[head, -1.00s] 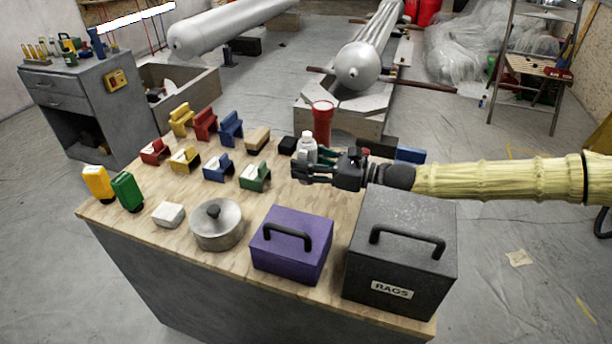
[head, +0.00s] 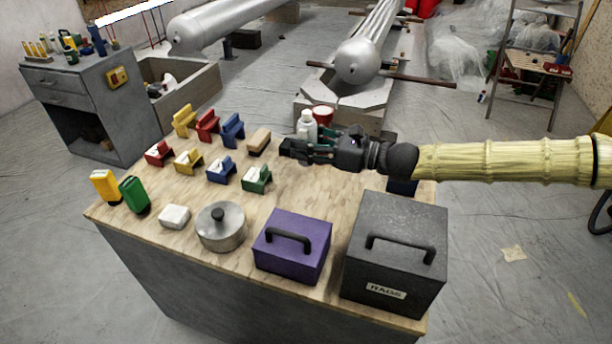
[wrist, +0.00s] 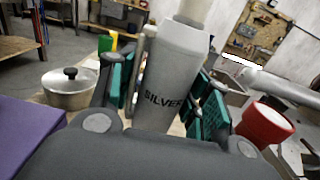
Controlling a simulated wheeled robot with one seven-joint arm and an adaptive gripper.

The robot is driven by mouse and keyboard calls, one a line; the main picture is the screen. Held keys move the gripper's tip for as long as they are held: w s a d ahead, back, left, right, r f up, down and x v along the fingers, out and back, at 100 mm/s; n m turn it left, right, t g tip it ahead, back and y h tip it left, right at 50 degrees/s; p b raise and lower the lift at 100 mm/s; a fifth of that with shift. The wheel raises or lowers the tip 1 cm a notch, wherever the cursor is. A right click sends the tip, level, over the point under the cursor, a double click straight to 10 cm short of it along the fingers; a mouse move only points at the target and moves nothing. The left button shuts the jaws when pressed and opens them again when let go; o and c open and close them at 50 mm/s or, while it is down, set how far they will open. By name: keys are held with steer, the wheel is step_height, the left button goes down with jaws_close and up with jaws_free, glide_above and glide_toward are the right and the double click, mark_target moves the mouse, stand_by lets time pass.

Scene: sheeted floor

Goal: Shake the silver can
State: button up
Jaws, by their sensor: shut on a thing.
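The silver can (wrist: 168,85) is a grey bottle-shaped can with a paler top and the word SILVER on its side. It stands between the teal-padded fingers of my gripper (wrist: 165,100) in the wrist view. In the head view the can (head: 307,124) shows above my gripper (head: 312,148), which is shut on it over the back of the workbench.
The workbench (head: 150,214) holds a purple box (head: 290,262), a dark RAGS box (head: 395,285), a lidded pot (head: 232,238) and several coloured blocks. A red cup (head: 323,112) is close behind the can; it also shows in the wrist view (wrist: 264,122).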

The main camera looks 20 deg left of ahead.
steer(key=shift+r, duration=0.3)
